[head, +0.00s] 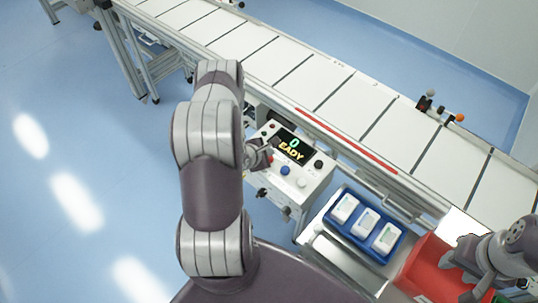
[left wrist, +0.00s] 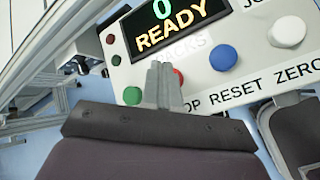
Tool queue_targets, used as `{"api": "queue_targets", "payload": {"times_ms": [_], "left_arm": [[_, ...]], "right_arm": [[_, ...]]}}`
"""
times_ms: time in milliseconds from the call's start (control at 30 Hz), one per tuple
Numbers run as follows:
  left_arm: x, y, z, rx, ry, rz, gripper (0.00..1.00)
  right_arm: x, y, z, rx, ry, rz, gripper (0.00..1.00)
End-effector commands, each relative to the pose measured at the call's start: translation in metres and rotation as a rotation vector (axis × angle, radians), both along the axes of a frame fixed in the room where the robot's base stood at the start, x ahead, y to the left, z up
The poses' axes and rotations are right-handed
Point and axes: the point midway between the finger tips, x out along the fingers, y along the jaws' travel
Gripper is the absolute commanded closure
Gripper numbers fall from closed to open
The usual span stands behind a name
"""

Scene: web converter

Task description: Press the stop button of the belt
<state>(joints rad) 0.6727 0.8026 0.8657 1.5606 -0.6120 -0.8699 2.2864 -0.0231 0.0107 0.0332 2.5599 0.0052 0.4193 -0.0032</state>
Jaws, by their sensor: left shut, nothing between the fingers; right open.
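The belt's control box (head: 300,192) has a lit display (head: 291,146) and several coloured buttons. In the left wrist view the display (left wrist: 176,22) reads "0 READY". A red button (left wrist: 179,76) shows only at its edge, mostly hidden by my fingers, above a label whose visible end reads "OP". My left gripper (head: 266,153) is shut and empty, over the left part of the panel; its fingertips (left wrist: 160,70) are at the red button, but I cannot tell whether they touch it. My right gripper (head: 466,268) is open at the lower right, near a red bin (head: 425,262).
A green button (left wrist: 132,95) and a blue RESET button (left wrist: 222,57) flank my fingers, with a white button (left wrist: 287,31) further right. The white belt (head: 300,75) runs behind the box. A blue tray (head: 333,223) with white packs stands right of it.

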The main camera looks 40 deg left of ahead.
Motion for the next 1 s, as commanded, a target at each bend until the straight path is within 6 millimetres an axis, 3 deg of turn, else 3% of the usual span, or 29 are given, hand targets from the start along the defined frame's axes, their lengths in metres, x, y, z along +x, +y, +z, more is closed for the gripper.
{"api": "queue_targets", "payload": {"times_ms": [267,767,1000], "left_arm": [[0.0,0.0,0.002,0.0,0.0,0.0,1.0],[0.0,0.0,0.05,0.0,0.0,0.0,1.0],[0.0,0.0,0.049,0.0,0.0,0.0,1.0]], "right_arm": [[0.0,0.0,0.002,0.0,0.0,0.0,0.57],[0.0,0.0,0.045,0.0,0.0,0.0,0.57],[0.0,0.0,0.044,0.0,0.0,0.0,0.57]]}}
